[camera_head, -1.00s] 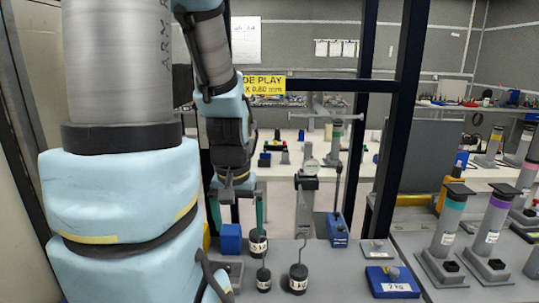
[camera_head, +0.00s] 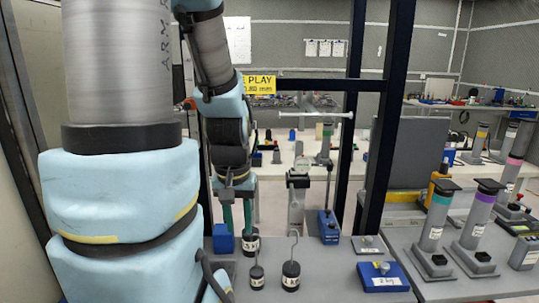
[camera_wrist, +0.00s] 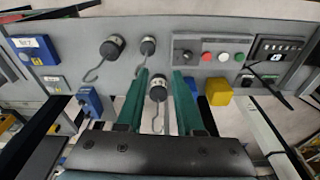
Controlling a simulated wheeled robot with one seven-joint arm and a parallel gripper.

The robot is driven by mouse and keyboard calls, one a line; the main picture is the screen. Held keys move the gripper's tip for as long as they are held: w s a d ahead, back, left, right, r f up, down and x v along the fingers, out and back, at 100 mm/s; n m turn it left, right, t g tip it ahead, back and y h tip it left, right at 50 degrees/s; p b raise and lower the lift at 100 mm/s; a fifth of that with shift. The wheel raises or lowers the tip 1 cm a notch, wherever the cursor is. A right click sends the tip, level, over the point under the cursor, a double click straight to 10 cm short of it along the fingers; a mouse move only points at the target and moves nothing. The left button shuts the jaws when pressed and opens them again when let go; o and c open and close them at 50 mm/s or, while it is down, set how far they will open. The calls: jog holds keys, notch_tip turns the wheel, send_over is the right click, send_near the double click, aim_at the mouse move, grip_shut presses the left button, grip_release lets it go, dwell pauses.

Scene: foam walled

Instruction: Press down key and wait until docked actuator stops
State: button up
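My gripper (camera_head: 237,213) hangs above the near grey bench in the head view. In the wrist view its two green fingers (camera_wrist: 160,108) are apart, and a hooked black weight (camera_wrist: 158,92) shows in the gap, apparently below them. A grey control box (camera_wrist: 212,48) with red, green and pale buttons lies beyond the fingers, right of centre in the wrist view. Several upright grey actuators stand on the right bench in the head view, one with a green band (camera_head: 435,220) and one with a purple band (camera_head: 479,218). Both have black keys on their bases. I cannot tell which actuator is docked.
Hooked weights (camera_head: 291,275) stand on the near bench. A blue tagged block (camera_head: 383,277) lies to their right. A yellow block (camera_wrist: 218,91) and a blue block (camera_wrist: 90,101) flank the fingers in the wrist view. Dark frame posts (camera_head: 386,120) rise behind the bench.

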grip_shut()
dwell(0.9)
